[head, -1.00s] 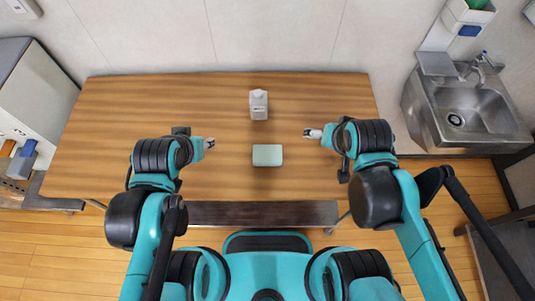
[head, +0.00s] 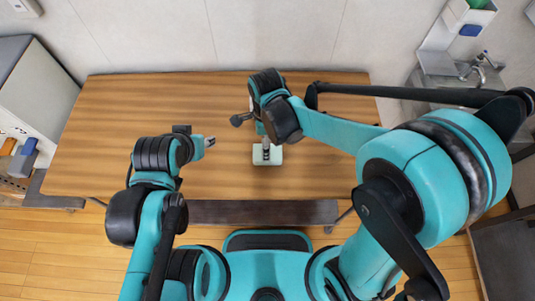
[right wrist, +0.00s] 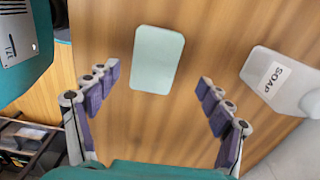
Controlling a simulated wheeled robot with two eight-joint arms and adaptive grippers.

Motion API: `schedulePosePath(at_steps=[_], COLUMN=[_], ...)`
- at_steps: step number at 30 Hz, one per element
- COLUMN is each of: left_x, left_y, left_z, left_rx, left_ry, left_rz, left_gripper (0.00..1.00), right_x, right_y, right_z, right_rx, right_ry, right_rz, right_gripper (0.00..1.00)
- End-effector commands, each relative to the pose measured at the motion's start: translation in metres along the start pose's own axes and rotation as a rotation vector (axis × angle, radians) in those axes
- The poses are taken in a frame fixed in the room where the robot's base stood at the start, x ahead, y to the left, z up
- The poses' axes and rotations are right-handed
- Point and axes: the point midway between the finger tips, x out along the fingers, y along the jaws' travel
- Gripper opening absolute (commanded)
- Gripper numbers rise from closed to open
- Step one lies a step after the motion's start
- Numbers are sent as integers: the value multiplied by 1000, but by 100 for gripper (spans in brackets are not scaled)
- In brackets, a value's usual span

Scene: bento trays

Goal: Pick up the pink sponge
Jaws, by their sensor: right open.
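A pale mint-green sponge-like block (head: 258,161) lies flat on the wooden table near its front middle; no pink sponge shows. The block also shows in the right wrist view (right wrist: 157,60), ahead of and between the fingers. My right gripper (head: 266,152) points down over the block, its fingers spread and empty, with a visible gap to the block in the wrist view. My left gripper (head: 210,142) hangs to the left of the block, apart from it; its fingers are too small to judge.
A white soap bottle (right wrist: 278,80) stands close beside the block in the right wrist view; my right arm mostly hides it in the head view. The table (head: 120,110) is clear at the left. A metal sink (head: 440,110) is at the right.

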Motion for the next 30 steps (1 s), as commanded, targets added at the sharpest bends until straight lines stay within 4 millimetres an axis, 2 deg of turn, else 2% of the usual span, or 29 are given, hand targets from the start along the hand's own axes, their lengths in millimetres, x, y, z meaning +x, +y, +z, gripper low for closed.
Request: schedulePosePath(at_steps=[10,19,20,21,25,30], left_x=[21,21,21,21,21,22], left_y=[0,0,0,0,0,0], left_z=[15,15,15,15,15,15], left_rx=[0,0,0,0,0,0], left_ry=[0,0,0,0,0,0], left_rz=[0,0,0,0,0,0], left_gripper=[40,40,40,40,40,40], right_x=[51,56,56,56,56,56], right_y=[7,7,7,7,7,7], right_z=[-3,-4,-4,-4,-4,-4], right_rx=[-1,-2,-2,-2,-2,-2], right_ry=[-1,-1,-1,-1,-1,-1], right_rz=[-1,-2,-2,-2,-2,-2], right_gripper=[80,80,78,68,46,43])
